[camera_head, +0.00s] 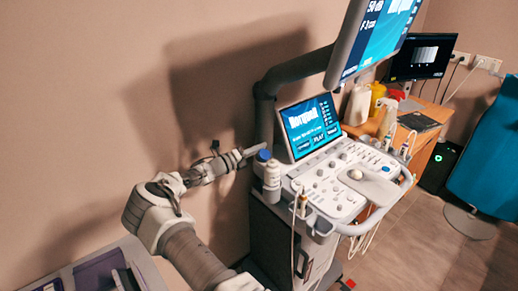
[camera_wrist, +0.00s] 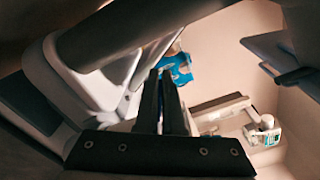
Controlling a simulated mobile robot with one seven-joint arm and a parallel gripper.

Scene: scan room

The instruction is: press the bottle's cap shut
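The white bottle (camera_head: 271,178) stands upright at the left edge of the ultrasound machine in the head view. Its blue cap (camera_head: 263,155) shows at the top, off to the upper left of the bottle's top, and looks flipped open. My gripper (camera_head: 250,151) reaches in from the left, with its tips close beside the cap; I cannot tell whether they touch. In the wrist view my gripper's dark fingers (camera_wrist: 160,76) lie almost together with nothing visible held between them. The bottle is not clearly identifiable in that view.
The machine's control panel (camera_head: 345,180) and small touch screen (camera_head: 310,125) are right of the bottle. A dark monitor arm (camera_head: 265,105) rises just behind it. A probe (camera_head: 303,204) with a cable hangs in front. The wall is close behind my arm.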

